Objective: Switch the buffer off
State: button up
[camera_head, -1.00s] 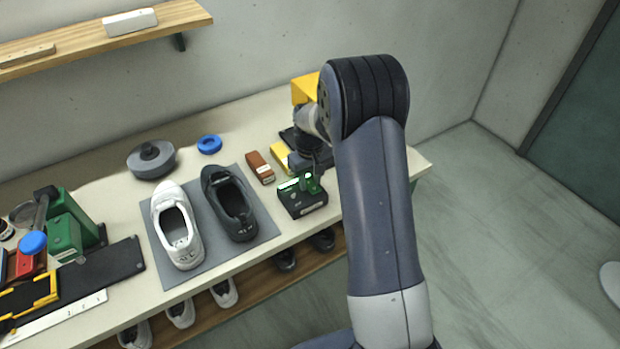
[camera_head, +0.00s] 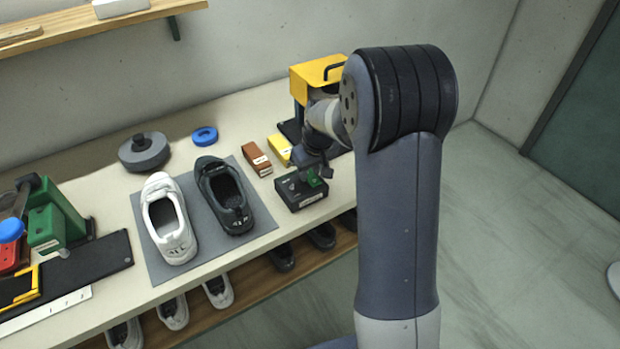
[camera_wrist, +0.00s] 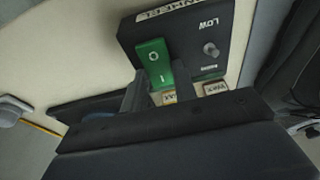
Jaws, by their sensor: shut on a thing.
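A black control box (camera_head: 288,194) stands on the bench's front right; it also shows in the wrist view (camera_wrist: 190,28). My gripper (camera_wrist: 157,88) is shut on the I end of the green switch, with a finger on each side. In the head view my gripper (camera_head: 317,168) is over the box, partly hidden by my arm. I cannot tell which machine is the buffer.
A yellow-topped machine (camera_head: 312,74) stands behind my gripper. Brown (camera_head: 257,158) and yellow (camera_head: 279,149) blocks lie near the box. A white shoe (camera_head: 167,220) and dark shoe (camera_head: 224,196) sit on a grey mat (camera_head: 187,268). A green machine (camera_head: 62,213) stands left.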

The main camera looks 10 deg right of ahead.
jog(key=shift+s+t+b, duration=0.1)
jog(key=shift+t+b, duration=0.4)
jog(key=shift+b, duration=0.25)
jog(key=shift+o, duration=0.2)
jog(key=shift+c, duration=0.2)
jog(key=o, duration=1)
jog(key=shift+r, duration=0.1)
jog(key=v, duration=1)
jog(key=shift+s+d+r, duration=0.15)
jog(key=shift+d+r, duration=0.05)
jog(key=shift+r, duration=0.15)
jog(key=shift+f, duration=0.15)
